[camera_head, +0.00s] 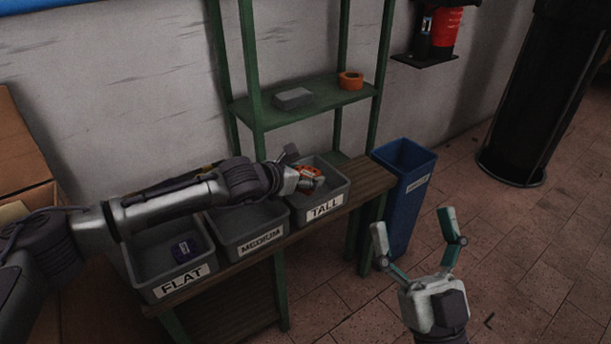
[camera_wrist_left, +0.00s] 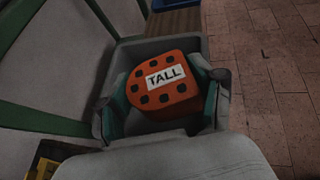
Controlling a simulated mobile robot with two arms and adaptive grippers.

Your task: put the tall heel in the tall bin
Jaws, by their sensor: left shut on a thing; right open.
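The tall heel is an orange block with dark dots and a TALL label. It shows in the left wrist view (camera_wrist_left: 164,84), with the grey tall bin (camera_wrist_left: 140,50) around and below it. My left gripper (camera_wrist_left: 165,98) is shut on the heel, one finger on each side. In the head view the heel (camera_head: 308,172) is small and partly hidden by my left gripper (camera_head: 302,178) at the tall bin (camera_head: 338,196). I cannot tell whether the heel touches the bin's floor. My right gripper (camera_head: 428,240) is open and empty, at the lower right.
The medium bin (camera_head: 258,245) and the flat bin (camera_head: 172,285), with a dark blue object (camera_head: 186,249) in it, stand left of the tall bin on a wooden bench (camera_head: 372,185). A green shelf (camera_head: 320,107) rises behind. A blue waste bin (camera_head: 408,190) stands right.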

